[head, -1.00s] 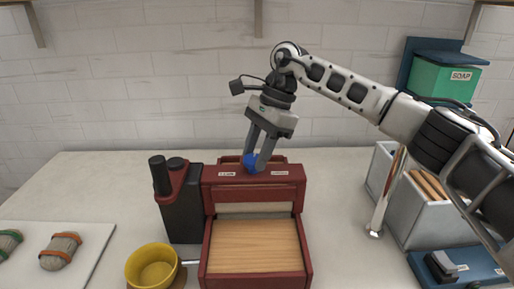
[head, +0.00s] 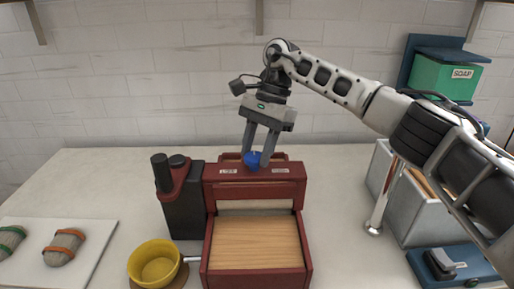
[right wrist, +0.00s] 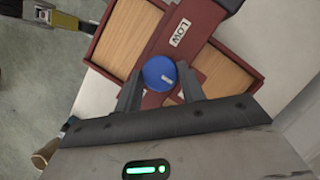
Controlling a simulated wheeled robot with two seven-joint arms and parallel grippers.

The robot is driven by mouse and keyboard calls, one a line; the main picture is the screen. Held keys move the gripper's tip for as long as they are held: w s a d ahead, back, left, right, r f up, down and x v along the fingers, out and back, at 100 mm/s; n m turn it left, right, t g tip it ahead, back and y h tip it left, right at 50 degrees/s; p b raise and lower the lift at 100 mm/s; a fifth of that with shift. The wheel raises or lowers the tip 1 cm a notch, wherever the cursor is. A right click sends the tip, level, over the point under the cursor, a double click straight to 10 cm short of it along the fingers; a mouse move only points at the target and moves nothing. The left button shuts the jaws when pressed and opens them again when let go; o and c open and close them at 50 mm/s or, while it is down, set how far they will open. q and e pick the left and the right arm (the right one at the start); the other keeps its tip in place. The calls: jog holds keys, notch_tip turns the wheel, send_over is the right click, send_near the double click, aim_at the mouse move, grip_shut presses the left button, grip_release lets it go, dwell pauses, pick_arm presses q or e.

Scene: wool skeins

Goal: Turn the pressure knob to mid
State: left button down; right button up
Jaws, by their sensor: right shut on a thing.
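The blue pressure knob (head: 253,160) sits on top of the dark red press (head: 254,173), between two small white labels. My right gripper (head: 257,161) reaches down from above and is shut on the knob, one finger on each side. In the right wrist view the round knob (right wrist: 159,73) lies between the fingertips of the gripper (right wrist: 159,87). A short white mark shows on the knob's lower right part. The label reading LOW (right wrist: 180,32) is above and right of the knob there. The other label (head: 280,170) is too small to read.
A black and red device (head: 181,200) and a yellow cup (head: 154,264) stand left of the press. A white board (head: 80,246) with wool skeins lies far left. A grey bin (head: 400,216) and a blue tray (head: 456,268) are at the right.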

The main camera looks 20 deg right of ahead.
jog(key=o, duration=0.9)
jog(key=shift+o, duration=0.2)
jog(key=shift+w+d+r, duration=0.15)
jog(key=shift+r, duration=0.35)
pick_arm(q)
jog(key=r+p, duration=0.1)
jog(key=p, duration=0.2)
jog(key=shift+a+r, duration=0.35)
jog(key=shift+a, duration=0.05)
pick_arm(e)
jog(key=v, duration=1.5)
pick_arm(q)
jog(key=shift+s, duration=0.1)
